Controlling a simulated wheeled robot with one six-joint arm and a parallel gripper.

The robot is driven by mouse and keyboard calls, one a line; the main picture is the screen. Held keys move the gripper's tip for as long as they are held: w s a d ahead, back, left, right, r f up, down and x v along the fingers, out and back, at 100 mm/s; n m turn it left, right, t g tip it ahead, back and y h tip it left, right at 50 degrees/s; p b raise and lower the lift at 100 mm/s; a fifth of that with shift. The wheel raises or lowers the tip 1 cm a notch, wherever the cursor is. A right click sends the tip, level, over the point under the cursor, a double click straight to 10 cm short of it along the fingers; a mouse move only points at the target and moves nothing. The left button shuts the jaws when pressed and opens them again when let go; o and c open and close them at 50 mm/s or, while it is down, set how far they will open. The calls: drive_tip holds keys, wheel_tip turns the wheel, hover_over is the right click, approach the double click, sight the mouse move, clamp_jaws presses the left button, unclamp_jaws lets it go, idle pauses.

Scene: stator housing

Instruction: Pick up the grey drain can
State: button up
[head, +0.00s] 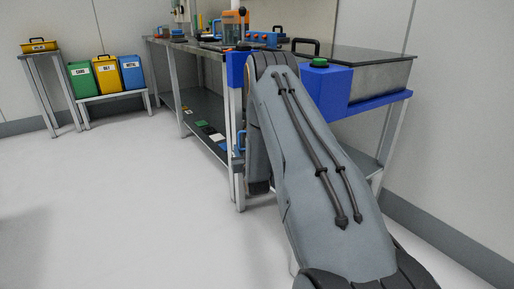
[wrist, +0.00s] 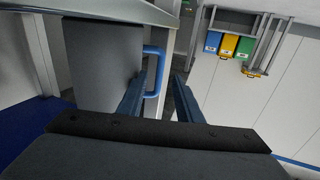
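In the wrist view a grey boxy body (wrist: 103,62) with a blue loop handle (wrist: 157,70) fills the upper left; it looks like the drain can, though no label shows. My gripper (wrist: 160,84) is open. Its two dark fingers point towards the handle, which shows between their tips. I cannot tell whether they touch it. In the head view a bit of the blue handle (head: 240,141) shows beside the bench leg. My arm hides the grey body there.
The workbench (head: 228,95) has a lower shelf (head: 207,120) and blue corner blocks, one with a green button (head: 319,62). Green, yellow and blue bins (head: 106,77) stand on a low rack at the back left. The floor left of the bench is clear.

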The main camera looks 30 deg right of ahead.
sight(240, 143)
drive_tip(key=shift+b+x, duration=0.7)
drive_tip(key=shift+x, duration=1.3)
drive_tip(key=shift+f, duration=0.1)
clamp_jaws()
